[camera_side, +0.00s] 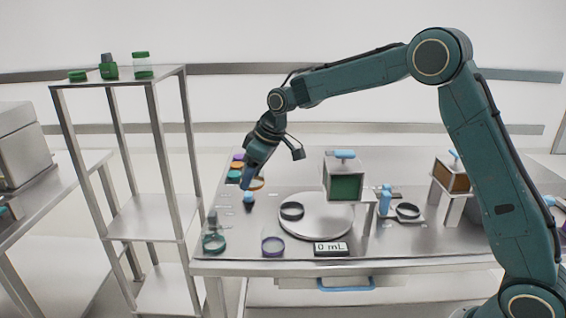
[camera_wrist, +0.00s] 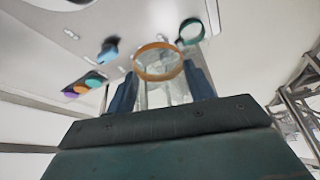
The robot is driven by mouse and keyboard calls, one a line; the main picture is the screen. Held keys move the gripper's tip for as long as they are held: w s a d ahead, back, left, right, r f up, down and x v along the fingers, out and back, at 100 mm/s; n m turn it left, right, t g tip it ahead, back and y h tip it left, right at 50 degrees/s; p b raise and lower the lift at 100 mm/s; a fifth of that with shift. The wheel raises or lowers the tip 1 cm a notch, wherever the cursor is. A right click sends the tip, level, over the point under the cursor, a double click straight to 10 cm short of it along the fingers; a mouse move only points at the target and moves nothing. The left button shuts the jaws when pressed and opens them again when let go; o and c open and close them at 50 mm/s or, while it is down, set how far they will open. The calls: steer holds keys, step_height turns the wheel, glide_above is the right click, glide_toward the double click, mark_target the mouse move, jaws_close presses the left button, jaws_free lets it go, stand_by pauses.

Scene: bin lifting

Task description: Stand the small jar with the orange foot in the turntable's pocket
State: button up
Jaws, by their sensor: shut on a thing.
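My gripper (camera_side: 251,179) is shut on the small clear jar, held above the left part of the table. The jar body (camera_wrist: 165,92) sits between the two blue fingers (camera_wrist: 162,92) in the wrist view, with its orange foot (camera_wrist: 158,62) pointing away from the palm. In the side view the orange foot (camera_side: 257,184) shows just beside the fingertips, and the body is mostly hidden. The turntable (camera_side: 322,222) is a round pale plate to the right of my gripper. A dark ring, apparently the pocket (camera_side: 292,211), is on its left part and looks empty.
A green-filled hopper (camera_side: 345,187) stands over the turntable's back right. A green ring (camera_side: 213,243), a purple ring (camera_side: 272,246) and a display (camera_side: 331,248) line the front edge. A small blue-topped item (camera_side: 249,199) stands below my gripper. A shelf (camera_side: 150,205) rises at left.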

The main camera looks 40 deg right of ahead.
steer(key=s+d+f+m+h, duration=0.1)
steer(key=d+f+m+h, duration=0.1)
steer(key=d+m, duration=0.3)
steer(key=s+d+f+m+h, duration=0.1)
steer(key=d+f+m, duration=0.3)
steer(key=d, duration=0.3)
steer(key=shift+d+f+m+h, duration=0.25)
steer(key=shift+m+h, duration=0.15)
steer(key=shift+m, duration=0.4)
steer(key=shift+f, duration=0.1)
steer(key=shift+f, duration=2.3)
steer(key=shift+f, duration=0.6)
